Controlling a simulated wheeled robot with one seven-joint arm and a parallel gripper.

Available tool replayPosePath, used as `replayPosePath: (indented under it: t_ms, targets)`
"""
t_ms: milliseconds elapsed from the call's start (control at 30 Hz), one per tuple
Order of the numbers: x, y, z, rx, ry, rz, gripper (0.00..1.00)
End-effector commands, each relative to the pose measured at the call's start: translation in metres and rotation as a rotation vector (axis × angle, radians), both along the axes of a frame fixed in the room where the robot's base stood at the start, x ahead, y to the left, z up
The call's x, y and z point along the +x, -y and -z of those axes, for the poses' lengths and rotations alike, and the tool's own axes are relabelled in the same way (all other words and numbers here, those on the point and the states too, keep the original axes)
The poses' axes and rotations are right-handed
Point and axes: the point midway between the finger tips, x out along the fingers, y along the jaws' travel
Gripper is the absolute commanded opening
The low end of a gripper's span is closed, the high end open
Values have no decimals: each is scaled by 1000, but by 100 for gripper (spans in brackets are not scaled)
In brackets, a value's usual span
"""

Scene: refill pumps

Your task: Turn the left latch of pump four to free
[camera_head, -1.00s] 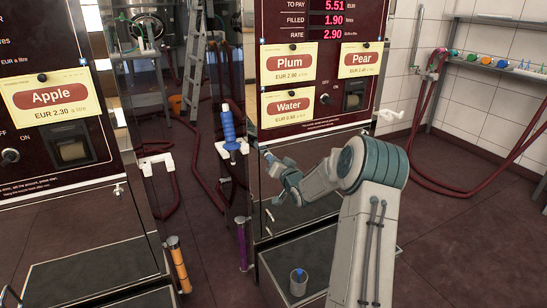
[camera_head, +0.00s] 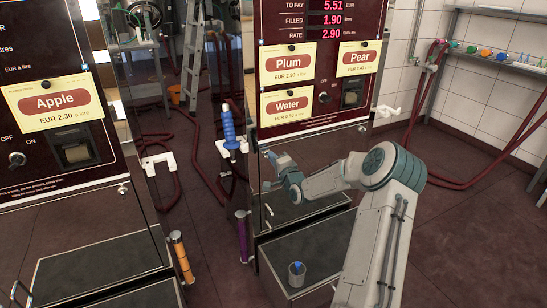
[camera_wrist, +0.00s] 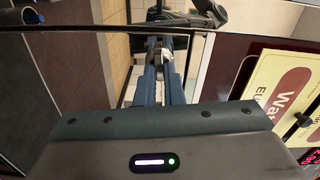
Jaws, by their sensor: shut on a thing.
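The pump with the Plum, Pear and Water cards (camera_head: 300,140) stands in the middle of the head view; I cannot read a pump number on it. My gripper (camera_head: 268,171) is at the left edge of its front, just below the dark red panel, where the left latch sits. In the wrist view my blue fingers (camera_wrist: 163,78) are closed around a small pale metal piece (camera_wrist: 167,52), which looks like the left latch. The fingers hide most of it, and its angle cannot be told. A similar small latch (camera_head: 362,128) shows at the pump's right edge.
A blue-handled nozzle (camera_head: 229,128) hangs on a white holder just left of my gripper. A grey cup (camera_head: 297,274) stands on the pump's lower ledge. The Apple pump (camera_head: 50,150) is at the left. Red hoses (camera_head: 435,150) hang at the right wall.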

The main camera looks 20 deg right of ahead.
Motion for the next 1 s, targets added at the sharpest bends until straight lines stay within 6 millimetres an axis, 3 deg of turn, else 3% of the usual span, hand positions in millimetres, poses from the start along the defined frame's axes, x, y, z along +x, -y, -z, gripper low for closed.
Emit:
replayPosePath:
  t_ms: [300,867,900,933,1000]
  targets:
    - [0,0,1,126,-5,0,0]
    - [0,0,1,152,-6,0,0]
    - [0,0,1,152,-6,0,16]
    - [0,0,1,152,-6,0,25]
    - [0,0,1,152,-6,0,30]
